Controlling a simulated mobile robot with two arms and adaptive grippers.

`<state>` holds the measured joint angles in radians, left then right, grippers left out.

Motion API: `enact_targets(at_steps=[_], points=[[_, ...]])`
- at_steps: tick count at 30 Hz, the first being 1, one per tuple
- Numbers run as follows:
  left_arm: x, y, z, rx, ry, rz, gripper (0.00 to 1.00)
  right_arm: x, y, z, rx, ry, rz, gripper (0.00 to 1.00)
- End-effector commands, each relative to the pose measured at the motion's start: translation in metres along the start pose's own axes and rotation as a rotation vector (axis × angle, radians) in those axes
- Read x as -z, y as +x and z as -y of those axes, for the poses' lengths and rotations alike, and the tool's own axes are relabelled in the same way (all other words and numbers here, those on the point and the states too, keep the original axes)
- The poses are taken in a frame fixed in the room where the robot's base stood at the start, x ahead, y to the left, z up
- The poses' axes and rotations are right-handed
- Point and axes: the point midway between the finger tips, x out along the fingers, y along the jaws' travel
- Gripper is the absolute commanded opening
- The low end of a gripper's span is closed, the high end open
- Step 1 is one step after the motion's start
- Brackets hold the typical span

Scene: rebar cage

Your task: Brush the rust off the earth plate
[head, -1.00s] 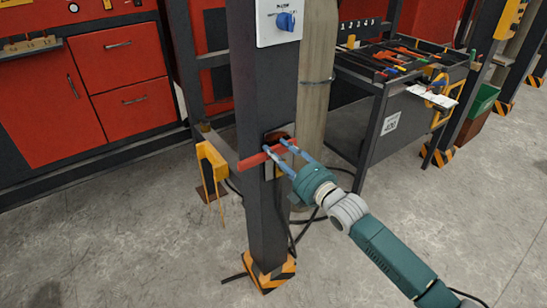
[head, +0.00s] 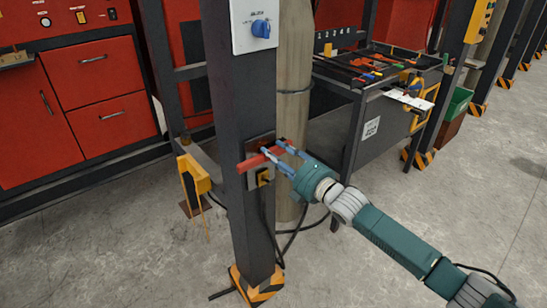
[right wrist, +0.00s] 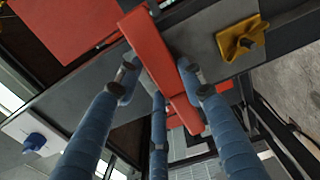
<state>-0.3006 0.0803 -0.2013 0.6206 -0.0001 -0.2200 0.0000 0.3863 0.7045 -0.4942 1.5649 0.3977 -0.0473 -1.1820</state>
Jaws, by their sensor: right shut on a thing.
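The earth plate (head: 258,141) is on the face of the dark steel post. Its upper part looks rusty brown, its lower part grey, with a yellow clamp (head: 264,178) on it. The plate's grey part (right wrist: 202,40) and the clamp (right wrist: 240,40) also show in the right wrist view. My right gripper (head: 272,149) is shut on a red brush (head: 252,162), held crosswise in front of the plate. The brush (right wrist: 150,45) hides part of the plate; I cannot tell whether its bristles touch. My left gripper is not in view.
The post (head: 243,100) carries a blue-knobbed switch box (head: 254,25) above the plate. Black cables hang beside it. A yellow bracket (head: 193,176) is at left. A tool cart (head: 385,100) and red cabinets (head: 105,75) stand behind.

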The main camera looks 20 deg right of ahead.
Motion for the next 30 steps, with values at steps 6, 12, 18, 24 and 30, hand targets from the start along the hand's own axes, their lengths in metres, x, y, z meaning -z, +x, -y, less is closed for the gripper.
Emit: enact_targets(at_steps=[6, 12, 18, 24, 30], points=[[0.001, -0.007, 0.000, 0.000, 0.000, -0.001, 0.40, 0.012, 0.002, -0.003, -0.003, 0.003, -0.003, 0.18], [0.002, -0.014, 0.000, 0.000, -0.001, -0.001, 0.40, 0.031, 0.004, -0.003, -0.004, 0.003, -0.003, 0.18], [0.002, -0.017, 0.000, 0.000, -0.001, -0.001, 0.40, 0.041, 0.005, -0.003, -0.005, 0.001, -0.002, 0.18], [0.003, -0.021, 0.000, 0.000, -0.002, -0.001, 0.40, 0.051, 0.004, -0.004, -0.005, 0.004, -0.005, 0.18], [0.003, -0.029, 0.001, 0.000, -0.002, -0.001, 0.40, 0.070, 0.004, -0.005, -0.007, 0.005, -0.005, 0.18]])
